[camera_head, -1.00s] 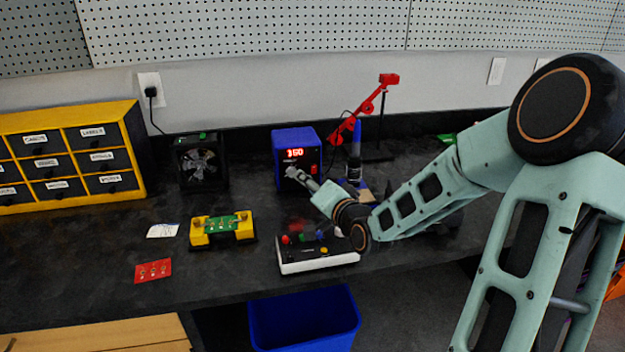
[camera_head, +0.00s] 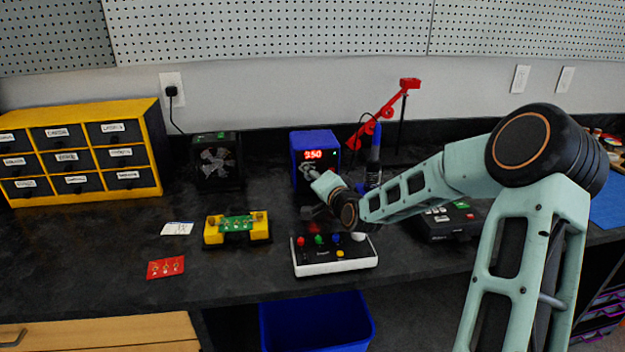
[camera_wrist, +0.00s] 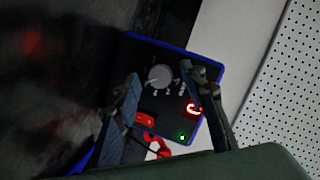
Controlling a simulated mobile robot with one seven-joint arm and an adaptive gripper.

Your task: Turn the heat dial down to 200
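The blue heat station (camera_head: 301,147) stands at the back of the bench, with a red lit display (camera_head: 312,155) that appears to read 250. Its round grey dial (camera_wrist: 159,77) faces the wrist camera; in the head view my gripper largely covers it. My gripper (camera_wrist: 159,74) has its two fingers spread, one on each side of the dial, with small gaps visible. In the head view my gripper (camera_head: 318,177) is at the station's front. The right finger partly hides the display (camera_wrist: 194,107) in the wrist view.
A soldering iron (camera_head: 374,150) stands right of the station, and a fan (camera_head: 217,160) left. A white control box (camera_head: 335,264) sits in front, below my wrist. A yellow circuit holder (camera_head: 213,232) is front left. A dark device (camera_head: 449,222) is to the right.

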